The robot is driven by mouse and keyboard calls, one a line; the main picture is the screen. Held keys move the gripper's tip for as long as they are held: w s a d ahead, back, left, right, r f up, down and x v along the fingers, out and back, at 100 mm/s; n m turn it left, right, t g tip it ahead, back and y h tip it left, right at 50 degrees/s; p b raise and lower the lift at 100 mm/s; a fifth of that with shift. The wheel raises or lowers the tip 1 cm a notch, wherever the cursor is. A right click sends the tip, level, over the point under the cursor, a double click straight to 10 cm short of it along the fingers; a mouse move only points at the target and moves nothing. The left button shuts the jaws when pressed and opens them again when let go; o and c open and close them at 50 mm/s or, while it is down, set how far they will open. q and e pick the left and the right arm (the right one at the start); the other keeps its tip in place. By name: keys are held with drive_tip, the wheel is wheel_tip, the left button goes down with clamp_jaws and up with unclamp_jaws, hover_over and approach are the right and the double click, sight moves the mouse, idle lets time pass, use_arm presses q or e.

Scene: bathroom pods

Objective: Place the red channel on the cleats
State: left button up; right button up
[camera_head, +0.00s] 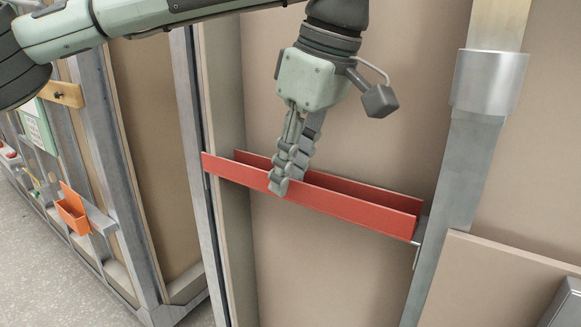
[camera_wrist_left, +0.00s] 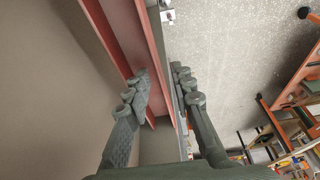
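The red channel (camera_head: 345,205) is a long U-shaped trough, open side up, spanning the wall bay and sloping down to the right in the head view. Its left end overlaps the left stud. Its right end is at a small metal cleat (camera_head: 419,238) by the right stud; I cannot tell whether it is fully seated. The left cleat is hidden. My left gripper (camera_head: 290,178) points down over the channel, its fingers straddling the front wall. In the left wrist view, the fingers stand apart on both sides of the channel's wall (camera_wrist_left: 158,50), with gaps visible. My right gripper is out of view.
A metal stud with a wide sleeve (camera_head: 490,82) stands right of the bay. A beige board (camera_head: 510,270) juts out at lower right. An orange bin (camera_head: 73,214) and a wooden block (camera_head: 64,94) hang at left. Open floor (camera_head: 60,285) lies at lower left.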

use_arm(q)
drive_tip(key=p+v, duration=0.1)
drive_tip(key=v, duration=1.1)
drive_tip(key=shift+p, duration=0.4)
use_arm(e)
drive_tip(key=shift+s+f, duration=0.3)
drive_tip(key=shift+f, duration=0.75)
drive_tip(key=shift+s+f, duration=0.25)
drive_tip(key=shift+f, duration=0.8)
